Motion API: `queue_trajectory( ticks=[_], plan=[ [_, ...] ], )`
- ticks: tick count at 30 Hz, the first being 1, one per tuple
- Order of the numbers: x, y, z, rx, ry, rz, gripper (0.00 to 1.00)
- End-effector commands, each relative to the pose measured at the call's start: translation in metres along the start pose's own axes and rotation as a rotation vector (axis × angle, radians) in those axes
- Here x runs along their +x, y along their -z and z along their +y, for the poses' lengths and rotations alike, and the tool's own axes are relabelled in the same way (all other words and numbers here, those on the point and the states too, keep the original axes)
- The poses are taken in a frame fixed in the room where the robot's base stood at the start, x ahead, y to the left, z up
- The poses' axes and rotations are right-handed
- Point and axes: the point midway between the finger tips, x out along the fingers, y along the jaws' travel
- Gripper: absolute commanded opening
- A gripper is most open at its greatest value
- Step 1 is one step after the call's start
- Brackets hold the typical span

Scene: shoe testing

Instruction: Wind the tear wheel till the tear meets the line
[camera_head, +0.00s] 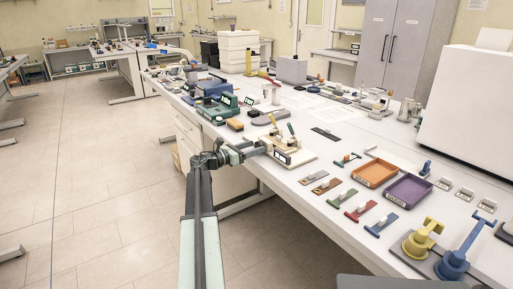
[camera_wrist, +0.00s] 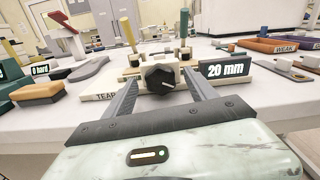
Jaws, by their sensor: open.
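The tear wheel is a black faceted knob with a pale mark, on the front of the cream tear tester; in the wrist view the tear wheel (camera_wrist: 160,79) shows between my fingers. My gripper (camera_wrist: 160,84) is open, one finger on each side of the wheel; I cannot tell whether either touches it. The tear tester (camera_head: 302,155) lies near the table's front edge in the head view, with my gripper (camera_head: 264,148) at its near side. A dark display (camera_wrist: 225,70) reads "20 mm". A "TEAR" label (camera_wrist: 105,97) is partly hidden by my left finger. The tear and the line cannot be made out.
A green device (camera_head: 222,108) and an orange-brown block (camera_head: 235,125) stand left of the tester. An orange tray (camera_head: 374,173), a purple tray (camera_head: 408,191) and several small coloured tools lie to the right. A yellow post (camera_wrist: 129,28) rises behind the left finger.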

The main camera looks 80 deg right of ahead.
Motion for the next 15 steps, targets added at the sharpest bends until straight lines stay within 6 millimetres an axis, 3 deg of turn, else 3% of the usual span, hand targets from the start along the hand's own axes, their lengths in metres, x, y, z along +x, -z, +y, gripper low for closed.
queue_trajectory(
  ticks=[3, 11, 15],
  plan=[
    [0.0121, 0.0, 0.0, 0.0, 0.001, 0.0, 0.66],
    [0.0143, 0.0, -0.0005, 0.0, 0.0, 0.0, 0.66],
    [0.0143, 0.0, -0.0005, 0.0, 0.001, 0.0, 0.32]
  ],
)
